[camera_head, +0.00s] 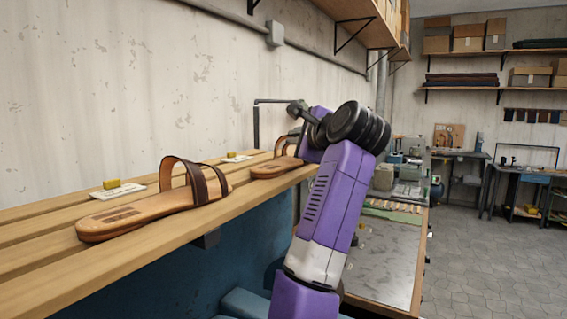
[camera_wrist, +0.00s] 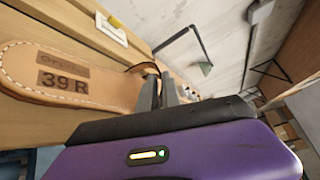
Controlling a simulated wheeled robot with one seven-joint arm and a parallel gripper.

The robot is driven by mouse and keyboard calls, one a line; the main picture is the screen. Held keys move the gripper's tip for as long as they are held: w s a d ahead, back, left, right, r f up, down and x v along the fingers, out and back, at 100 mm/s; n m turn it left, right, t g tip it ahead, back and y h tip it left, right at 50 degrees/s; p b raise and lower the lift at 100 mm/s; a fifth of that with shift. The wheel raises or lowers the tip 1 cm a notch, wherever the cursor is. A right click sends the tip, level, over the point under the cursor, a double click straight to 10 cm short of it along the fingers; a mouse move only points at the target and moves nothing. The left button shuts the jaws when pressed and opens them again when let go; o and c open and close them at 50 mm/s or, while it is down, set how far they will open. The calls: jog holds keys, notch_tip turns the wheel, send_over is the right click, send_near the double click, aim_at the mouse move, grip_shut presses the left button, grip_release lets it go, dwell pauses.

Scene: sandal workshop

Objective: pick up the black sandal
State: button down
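Two tan-soled sandals lie on a slatted wooden shelf. The near sandal (camera_head: 150,210) has brown straps. The far sandal (camera_head: 272,168) has a dark strap, partly hidden behind my gripper (camera_head: 304,132); I cannot tell whether the strap is black. In the wrist view a tan insole (camera_wrist: 105,88) stamped "39 R" lies left of my gripper's dark fingers (camera_wrist: 160,90). The fingers stand close together at the strap end of this sandal. Whether they are closed on a strap is not clear. The far end of the sandal is hidden behind them.
The slatted shelf (camera_head: 60,265) runs along the wall. White cards with yellow blocks lie behind the sandals, one beside the near sandal (camera_head: 118,188). A workbench (camera_head: 385,255) stands right of my arm. Open tiled floor (camera_head: 490,260) lies farther right.

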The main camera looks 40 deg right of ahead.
jog(key=shift+r, duration=0.15)
notch_tip(320, 180, up, 20)
jog(key=b, duration=0.1)
dwell(0.6)
jog(key=shift+s, duration=0.1)
dwell(1.7)
